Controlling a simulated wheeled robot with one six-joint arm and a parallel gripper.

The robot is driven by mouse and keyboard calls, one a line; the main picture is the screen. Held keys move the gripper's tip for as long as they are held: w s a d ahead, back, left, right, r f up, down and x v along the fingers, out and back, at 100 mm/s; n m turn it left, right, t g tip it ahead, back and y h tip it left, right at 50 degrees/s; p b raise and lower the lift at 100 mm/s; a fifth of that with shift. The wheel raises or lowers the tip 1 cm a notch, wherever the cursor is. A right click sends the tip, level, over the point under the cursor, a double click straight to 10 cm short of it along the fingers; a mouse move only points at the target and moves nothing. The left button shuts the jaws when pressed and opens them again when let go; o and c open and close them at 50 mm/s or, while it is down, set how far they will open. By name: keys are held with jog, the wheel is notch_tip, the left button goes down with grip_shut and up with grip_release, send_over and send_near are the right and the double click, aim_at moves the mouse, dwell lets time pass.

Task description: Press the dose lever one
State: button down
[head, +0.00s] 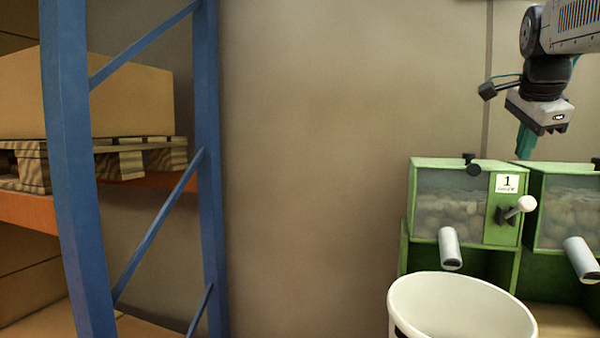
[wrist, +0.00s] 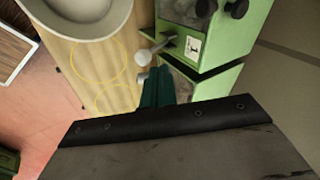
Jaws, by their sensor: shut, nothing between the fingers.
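The dose lever one (head: 518,207) is a white-knobbed lever on the right front of the green dispenser (head: 510,235) marked 1. It also shows in the wrist view (wrist: 150,54), just beyond my fingertips. A clear window on the dispenser shows cork stoppers (head: 448,210) inside. My gripper (head: 525,148) has teal fingers pointing down, above and behind the lever in the head view. In the wrist view its fingers (wrist: 157,78) are together and empty. The gap between fingertips and lever is hard to judge.
A white bucket (head: 460,290) stands below the spout (head: 449,248) of dispenser 1. A second green dispenser (head: 568,215) stands close on the right. The wooden bench (wrist: 92,60) has yellow circles. A blue rack (head: 212,170) holding boxes is at the left.

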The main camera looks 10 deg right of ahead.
jog(key=s+r+m+g+h, duration=0.1)
jog(key=s+r+m+g, duration=0.2)
jog(key=s+r, duration=0.1)
jog(key=shift+r, duration=0.25)
jog(key=shift+d+g, duration=0.1)
jog(key=shift+g, duration=0.2)
send_near(517, 208)
jog(key=shift+s+d+f, duration=0.7)
jog(key=shift+s, duration=0.15)
jog(key=shift+s+d+f, duration=0.65)
jog(key=shift+s+d, duration=0.05)
jog(key=shift+s, duration=0.1)
jog(key=shift+s+f, duration=0.1)
